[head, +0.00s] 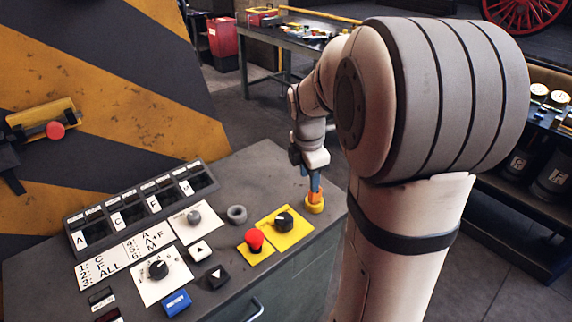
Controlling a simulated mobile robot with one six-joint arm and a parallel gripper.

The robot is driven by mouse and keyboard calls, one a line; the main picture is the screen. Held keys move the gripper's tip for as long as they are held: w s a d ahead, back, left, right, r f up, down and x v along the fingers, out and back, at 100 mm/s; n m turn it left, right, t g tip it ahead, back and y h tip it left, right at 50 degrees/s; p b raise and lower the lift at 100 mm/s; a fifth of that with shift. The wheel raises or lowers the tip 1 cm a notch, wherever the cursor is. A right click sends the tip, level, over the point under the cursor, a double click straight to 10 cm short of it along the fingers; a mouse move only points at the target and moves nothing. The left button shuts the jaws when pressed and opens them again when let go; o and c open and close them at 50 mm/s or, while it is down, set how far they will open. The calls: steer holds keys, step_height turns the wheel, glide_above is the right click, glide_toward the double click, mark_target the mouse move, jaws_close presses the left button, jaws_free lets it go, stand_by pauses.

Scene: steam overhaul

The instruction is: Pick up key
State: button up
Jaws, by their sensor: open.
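My gripper (314,186) hangs fingers-down over the right end of the grey console top (290,165). It is open. Directly below its fingertips is a small orange piece (315,197) on a round yellow base (314,208). The orange piece may be the key, but it is too small to tell. The fingers overlap its top in the picture, and I cannot tell whether they touch it or stand around it. No other key can be made out.
The console carries a black knob on a yellow plate (297,229), a red button (254,239), a grey ring (237,214), a blue button (177,303) and a lettered slot rack (143,205). A striped panel (120,60) rises behind. A workbench (290,40) stands farther back.

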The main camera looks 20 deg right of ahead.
mark_target(315, 197)
steer(key=w+d+n, duration=0.1)
steer(key=w+d+f+n, duration=0.1)
steer(key=n, duration=0.1)
steer(key=shift+w+d, duration=0.3)
steer(key=shift+d, duration=0.1)
steer(key=shift+d+f+n, duration=0.1)
steer(key=shift+f+n, duration=0.2)
steer(key=shift+n, duration=0.1)
steer(key=f, duration=0.5)
steer(key=f+p, duration=0.1)
steer(key=f, duration=0.1)
steer(key=shift+d+f, duration=0.15)
steer(key=shift+d, duration=0.15)
jaws_close()
